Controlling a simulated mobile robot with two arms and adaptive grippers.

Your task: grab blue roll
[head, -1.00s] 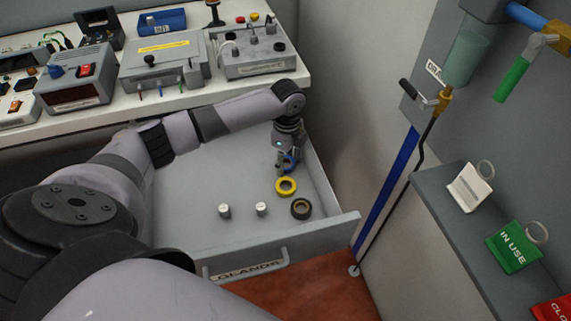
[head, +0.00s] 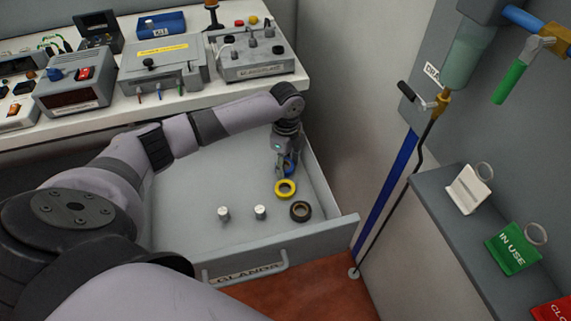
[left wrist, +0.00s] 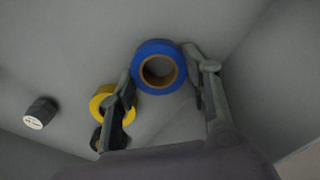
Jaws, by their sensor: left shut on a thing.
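The blue roll (left wrist: 145,77) shows in the left wrist view between the two fingers of my left gripper (left wrist: 162,72), which is shut on it. In the head view my left gripper (head: 286,172) is low inside the open drawer (head: 180,190), and a little of the blue roll (head: 290,165) shows at its fingers. I cannot tell whether the roll touches the drawer floor. My right gripper is not in view.
A yellow roll (head: 285,189) and a dark roll (head: 300,211) lie in front of the gripper in the drawer. Two small white-topped cylinders (head: 223,213) (head: 260,212) stand to the left. The drawer's right wall (head: 325,180) is close. A bench with instruments (head: 160,65) is behind.

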